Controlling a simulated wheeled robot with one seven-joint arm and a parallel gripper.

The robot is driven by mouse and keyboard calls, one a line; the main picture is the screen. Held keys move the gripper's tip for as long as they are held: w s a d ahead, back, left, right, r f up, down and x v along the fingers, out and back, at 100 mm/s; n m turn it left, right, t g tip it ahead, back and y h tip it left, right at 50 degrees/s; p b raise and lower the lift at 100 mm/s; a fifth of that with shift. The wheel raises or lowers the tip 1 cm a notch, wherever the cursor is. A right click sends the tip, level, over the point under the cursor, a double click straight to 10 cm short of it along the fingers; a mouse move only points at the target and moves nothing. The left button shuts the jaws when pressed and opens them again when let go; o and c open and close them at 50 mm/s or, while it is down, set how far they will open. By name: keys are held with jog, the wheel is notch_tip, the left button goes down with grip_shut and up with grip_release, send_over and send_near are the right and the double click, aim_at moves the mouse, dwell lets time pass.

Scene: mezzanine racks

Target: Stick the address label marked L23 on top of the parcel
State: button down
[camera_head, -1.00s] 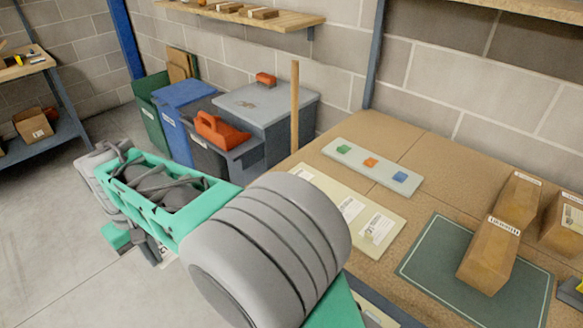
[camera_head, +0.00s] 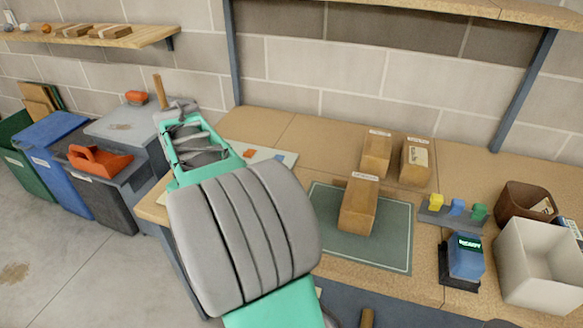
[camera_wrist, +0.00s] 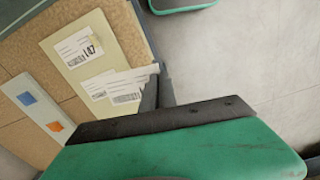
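A brown parcel (camera_head: 357,208) stands on the green mat (camera_head: 392,252), with a narrow printed strip along its top edge. My gripper (camera_wrist: 153,88) shows in the wrist view as dark fingers seen nearly edge-on. They look shut on a white address label (camera_wrist: 128,90), whose mark I cannot read. This label overlaps the view of a cream backing sheet (camera_wrist: 117,38). On the sheet lie another label (camera_wrist: 80,48) ending in 47 and a partly covered label (camera_wrist: 97,87). In the head view my arm hides the gripper and most of the sheet.
Two more parcels (camera_head: 377,153) (camera_head: 415,163) stand behind the mat. To its right are a coloured-block rack (camera_head: 452,216), a blue device (camera_head: 466,258), a brown bin (camera_head: 525,203) and a white bin (camera_head: 538,265). A strip with coloured squares (camera_head: 283,156) lies left.

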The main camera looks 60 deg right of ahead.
jog(key=s+d+r+p, duration=0.2)
jog(key=s+d+r, duration=0.2)
jog(key=s+d, duration=0.95)
notch_tip(320, 180, up, 3)
jog(key=n+p, duration=0.2)
jog(key=p, duration=0.1)
send_over(361, 212)
notch_tip(361, 212, down, 6)
jog(key=b, duration=0.5)
jog(key=shift+w+a+f, duration=0.1)
jog(key=shift+f, duration=0.15)
jog(key=shift+f, duration=0.5)
jog(key=c, duration=1.3)
grip_release()
jog(key=shift+r, duration=0.1)
jog(key=shift+r+p, duration=2.8)
jog(key=shift+r, duration=0.7)
